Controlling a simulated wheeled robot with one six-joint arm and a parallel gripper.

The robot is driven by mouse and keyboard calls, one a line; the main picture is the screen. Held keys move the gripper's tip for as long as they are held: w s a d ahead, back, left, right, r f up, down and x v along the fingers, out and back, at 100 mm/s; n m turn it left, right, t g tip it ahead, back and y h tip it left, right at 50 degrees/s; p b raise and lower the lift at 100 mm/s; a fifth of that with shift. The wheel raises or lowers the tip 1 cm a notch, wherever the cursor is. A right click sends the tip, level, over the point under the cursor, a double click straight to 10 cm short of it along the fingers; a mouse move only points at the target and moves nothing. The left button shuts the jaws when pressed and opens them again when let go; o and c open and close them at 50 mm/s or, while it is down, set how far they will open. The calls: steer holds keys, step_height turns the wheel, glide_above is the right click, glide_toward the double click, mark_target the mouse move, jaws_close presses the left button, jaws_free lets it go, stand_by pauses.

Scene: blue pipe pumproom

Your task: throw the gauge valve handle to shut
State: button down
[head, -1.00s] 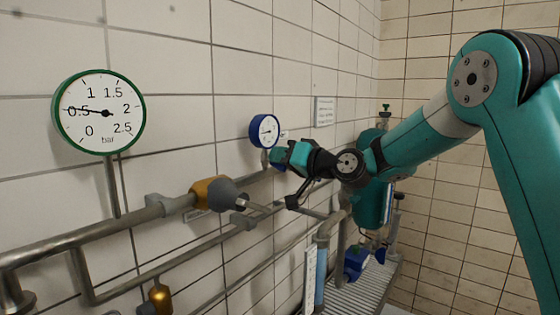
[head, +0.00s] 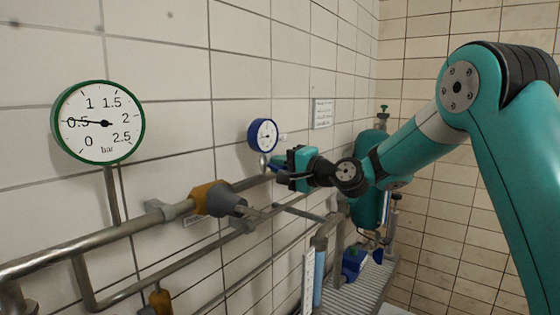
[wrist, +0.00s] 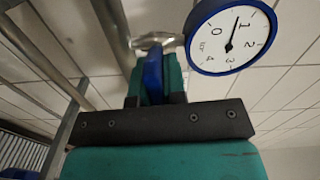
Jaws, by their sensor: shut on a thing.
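The gauge valve handle is a blue lever (wrist: 153,75) in the wrist view. It lies between the teal fingers of my gripper (wrist: 155,80), which is shut on it. The metal valve fitting (wrist: 152,41) is just beyond the fingertips. The blue-rimmed gauge (wrist: 232,36) is to the right of the lever, its needle near 1. In the head view my gripper (head: 280,170) is at the wall, just below and right of the blue-rimmed gauge (head: 262,134). The handle is mostly hidden by the gripper there.
A large green-rimmed gauge (head: 98,122) reads about 0.5 bar at left. Grey pipes run along the tiled wall, with an orange and grey valve (head: 220,198) left of my gripper. A teal tank (head: 369,205) and a grating (head: 350,288) are behind and below the arm.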

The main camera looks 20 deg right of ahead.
steer(key=shift+m, duration=0.5)
steer(key=shift+f, duration=0.1)
steer(key=c, duration=1.2)
jaws_free()
steer(key=shift+s+d, duration=0.1)
steer(key=b+v, duration=0.7)
steer(key=v, duration=1)
